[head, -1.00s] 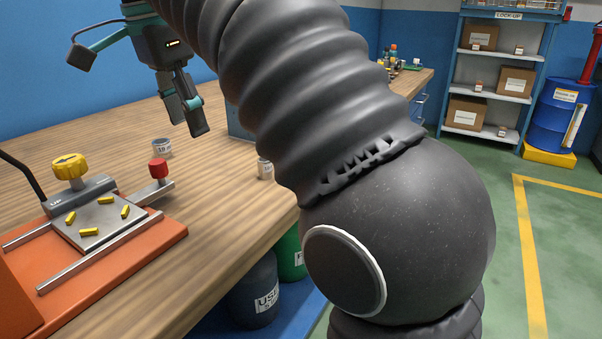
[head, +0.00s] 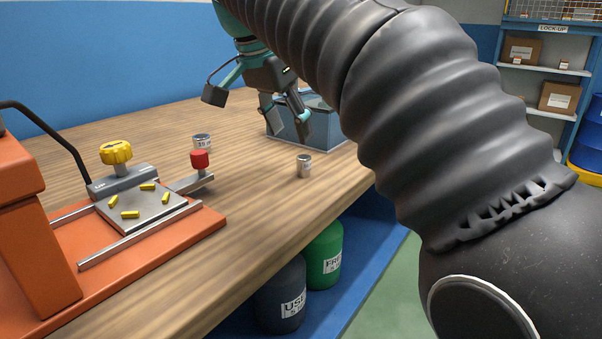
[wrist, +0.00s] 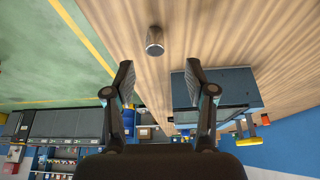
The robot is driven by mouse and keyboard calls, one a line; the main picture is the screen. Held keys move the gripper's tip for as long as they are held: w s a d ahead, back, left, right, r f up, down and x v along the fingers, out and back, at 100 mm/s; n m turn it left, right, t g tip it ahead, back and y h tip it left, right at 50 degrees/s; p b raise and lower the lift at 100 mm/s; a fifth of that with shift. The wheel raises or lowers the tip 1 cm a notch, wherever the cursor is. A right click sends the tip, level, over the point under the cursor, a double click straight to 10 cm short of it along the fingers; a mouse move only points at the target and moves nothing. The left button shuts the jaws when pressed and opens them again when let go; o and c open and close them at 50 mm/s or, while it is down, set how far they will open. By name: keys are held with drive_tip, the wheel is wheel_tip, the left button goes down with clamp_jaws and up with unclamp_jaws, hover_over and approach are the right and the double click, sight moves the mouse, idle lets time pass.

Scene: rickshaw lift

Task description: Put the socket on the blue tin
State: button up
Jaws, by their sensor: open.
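Two small silver sockets with printed labels stand upright on the wooden bench. One socket (head: 202,142) is farther left; the other socket (head: 304,165) is near the front edge. A single socket (wrist: 155,41) shows in the wrist view, ahead of the fingertips and clear of them. The blue tin (head: 318,127) is a box-like block farther back; in the wrist view the tin (wrist: 232,88) is partly behind the right finger. My gripper (head: 289,127) is open and empty, above the bench in front of the tin. Whether a finger touches the tin cannot be told.
An orange press-like fixture (head: 205,222) with rails, a yellow knob (head: 116,152) and a red knob (head: 200,159) stands at left. Bare bench lies between the fixture and the front socket. Dark and green drums (head: 324,255) stand below the bench. My arm covers much of the right.

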sight(303, 157)
drive_tip(key=shift+d+b+x, duration=0.15)
drive_tip(key=shift+b+x, duration=0.35)
drive_tip(key=shift+x, duration=1.4)
drive_tip(key=shift+d+b+x, duration=0.2)
drive_tip(key=shift+b+x, duration=0.25)
drive_tip(key=shift+x, duration=1.45)
drive_tip(key=shift+s+r, duration=0.1)
clamp_jaws()
